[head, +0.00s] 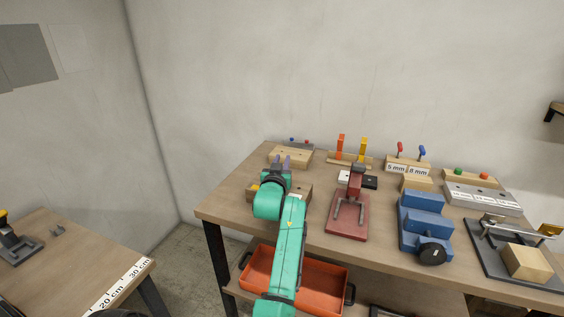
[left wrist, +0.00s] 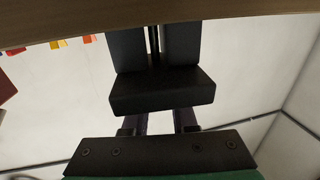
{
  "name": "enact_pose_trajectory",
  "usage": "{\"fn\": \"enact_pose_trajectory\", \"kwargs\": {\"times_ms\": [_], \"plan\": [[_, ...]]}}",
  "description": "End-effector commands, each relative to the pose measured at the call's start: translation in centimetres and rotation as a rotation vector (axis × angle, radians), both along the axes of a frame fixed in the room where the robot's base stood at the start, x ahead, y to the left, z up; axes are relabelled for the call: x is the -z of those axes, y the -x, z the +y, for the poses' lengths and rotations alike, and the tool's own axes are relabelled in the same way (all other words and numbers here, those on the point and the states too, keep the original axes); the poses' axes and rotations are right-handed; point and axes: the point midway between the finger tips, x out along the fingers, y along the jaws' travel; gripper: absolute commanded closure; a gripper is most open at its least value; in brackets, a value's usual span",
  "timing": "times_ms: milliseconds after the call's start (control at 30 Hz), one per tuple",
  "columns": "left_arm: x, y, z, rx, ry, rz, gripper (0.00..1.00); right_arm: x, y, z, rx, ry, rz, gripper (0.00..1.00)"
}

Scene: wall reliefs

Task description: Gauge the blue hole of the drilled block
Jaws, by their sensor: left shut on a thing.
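My left gripper (head: 281,162) is at the left part of the bench, its fingers pointing toward the back, in front of a pale wooden block (head: 291,152). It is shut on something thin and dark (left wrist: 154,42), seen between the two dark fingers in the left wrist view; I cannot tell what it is. Behind the pale block is a grey piece (head: 299,146) with a small blue and a small red knob. Another wooden block (head: 301,190) is partly hidden by my arm. No blue hole can be made out, and I cannot tell which block is the drilled one. My right gripper is out of view.
A labelled stand (head: 408,168) holds red and blue handled pieces. Orange and yellow pieces (head: 352,149) stand to its left. A red fixture (head: 347,215), a blue stepped device (head: 424,222) and a clamp plate (head: 512,255) fill the right side. An orange tray (head: 320,274) sits below.

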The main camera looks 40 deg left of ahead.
Motion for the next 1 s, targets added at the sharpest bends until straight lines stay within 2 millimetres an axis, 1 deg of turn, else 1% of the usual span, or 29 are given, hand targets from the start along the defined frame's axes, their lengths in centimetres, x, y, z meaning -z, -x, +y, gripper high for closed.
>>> {"fn": "enact_pose_trajectory", "kwargs": {"times_ms": [33,267,367,467,533,800,833,867,900,1000], "plan": [[0.3,0.0,-0.1,0.001,0.004,0.006,1.0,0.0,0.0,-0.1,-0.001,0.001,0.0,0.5],[0.2,0.0,-0.1,0.002,0.004,0.006,1.0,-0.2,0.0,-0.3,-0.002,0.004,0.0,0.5],[-1.2,0.0,-0.1,0.001,0.003,0.004,1.0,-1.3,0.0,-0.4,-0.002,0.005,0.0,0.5],[-3.1,0.0,0.0,0.001,0.002,0.001,1.0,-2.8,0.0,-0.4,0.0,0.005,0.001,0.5],[-3.7,0.0,0.0,0.001,0.002,0.001,1.0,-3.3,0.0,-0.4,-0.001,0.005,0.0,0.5],[-3.4,0.0,0.0,0.0,0.001,0.0,1.0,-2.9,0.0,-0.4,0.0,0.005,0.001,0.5],[-3.4,0.0,0.0,0.0,0.001,0.001,0.63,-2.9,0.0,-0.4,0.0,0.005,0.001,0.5],[-3.4,0.0,0.0,0.0,0.001,0.001,0.51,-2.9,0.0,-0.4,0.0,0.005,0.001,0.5],[-3.4,0.0,0.0,0.0,0.001,0.001,0.43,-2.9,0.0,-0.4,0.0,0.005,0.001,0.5],[-3.4,0.0,0.0,0.0,0.001,0.001,0.43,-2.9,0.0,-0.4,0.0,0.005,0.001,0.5]]}}
